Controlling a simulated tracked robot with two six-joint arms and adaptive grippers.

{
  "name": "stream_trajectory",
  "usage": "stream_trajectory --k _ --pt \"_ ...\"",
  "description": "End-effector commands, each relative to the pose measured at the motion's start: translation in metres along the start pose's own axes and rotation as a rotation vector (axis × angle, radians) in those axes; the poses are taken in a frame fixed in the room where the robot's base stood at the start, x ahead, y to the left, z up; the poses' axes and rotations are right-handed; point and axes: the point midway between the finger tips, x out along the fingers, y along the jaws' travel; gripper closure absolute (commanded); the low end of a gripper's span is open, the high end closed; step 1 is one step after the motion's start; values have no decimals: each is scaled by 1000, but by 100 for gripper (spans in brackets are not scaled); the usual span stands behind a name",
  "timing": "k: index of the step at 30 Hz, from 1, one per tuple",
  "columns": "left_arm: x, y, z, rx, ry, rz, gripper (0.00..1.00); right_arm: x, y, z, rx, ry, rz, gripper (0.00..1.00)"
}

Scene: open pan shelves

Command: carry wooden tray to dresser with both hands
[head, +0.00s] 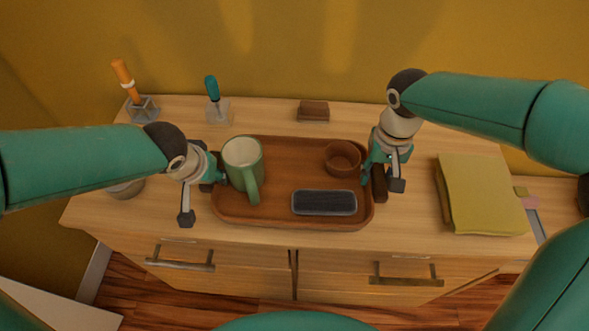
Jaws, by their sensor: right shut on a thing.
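The wooden tray (275,212) lies level on the light wooden dresser top (420,222), or just above it; I cannot tell which. It carries a green mug (242,165), a small brown bowl (342,158) and a dark rectangular item (324,202). My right gripper (376,178) is shut on the tray at its right end, by a dark handle. My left gripper (212,184) is at the tray's left end, beside the mug. Its fingertips are partly hidden, so I cannot tell whether they are closed.
An orange-handled item in a grey holder (143,108) and a teal-handled item in a clear block (217,110) stand at the back left. A small brown block (313,110) lies behind the tray. A round pot (126,188) is partly hidden behind my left arm.

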Motion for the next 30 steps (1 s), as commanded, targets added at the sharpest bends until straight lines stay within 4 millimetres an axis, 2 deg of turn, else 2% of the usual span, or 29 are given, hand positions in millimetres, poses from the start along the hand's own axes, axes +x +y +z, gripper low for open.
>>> stream_trajectory --k 19,30 --pt "1 4 -1 6 3 4 100 0 -1 -2 -1 5 -7 100" --pt "14 4 5 6 3 4 100 14 -1 -2 -2 6 -7 100"
